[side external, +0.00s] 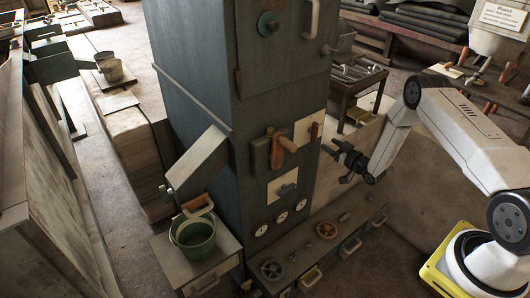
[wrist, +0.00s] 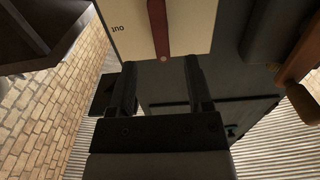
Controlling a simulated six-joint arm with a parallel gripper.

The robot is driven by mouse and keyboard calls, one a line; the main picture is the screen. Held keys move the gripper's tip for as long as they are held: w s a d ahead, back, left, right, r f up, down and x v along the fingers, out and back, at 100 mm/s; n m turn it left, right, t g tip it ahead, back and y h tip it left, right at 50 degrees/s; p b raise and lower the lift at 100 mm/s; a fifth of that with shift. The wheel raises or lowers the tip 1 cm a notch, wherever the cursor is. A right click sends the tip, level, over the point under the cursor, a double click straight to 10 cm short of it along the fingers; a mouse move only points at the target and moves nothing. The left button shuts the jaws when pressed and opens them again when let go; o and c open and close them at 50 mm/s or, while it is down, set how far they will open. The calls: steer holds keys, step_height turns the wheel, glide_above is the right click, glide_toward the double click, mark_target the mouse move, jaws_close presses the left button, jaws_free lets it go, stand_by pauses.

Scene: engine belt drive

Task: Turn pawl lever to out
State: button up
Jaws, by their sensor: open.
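The pawl lever, a dark red bar (wrist: 158,28), lies over a cream plate (wrist: 195,22) in the wrist view. Lettering that looks like "out" upside down stands on the plate to the left of the lever. In the side view the red lever (side external: 314,132) stands roughly upright on the cabinet's front. My gripper (side external: 338,160) is open and empty, a short way to the right of and below the lever. In the wrist view the lever's end shows between and just beyond my two fingers (wrist: 160,68), apart from both. The lever's pivot is hard to make out.
A wooden crank handle (side external: 288,144) juts from the cabinet (side external: 215,120) left of the lever. Gauges (side external: 281,217) and handwheels (side external: 327,230) are below. A green bucket (side external: 193,237) stands at lower left. A small table (side external: 357,82) stands behind.

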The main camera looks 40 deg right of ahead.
mark_target(316, 135)
steer(key=shift+w, duration=0.2)
steer(key=shift+w, duration=3.7)
jaws_close()
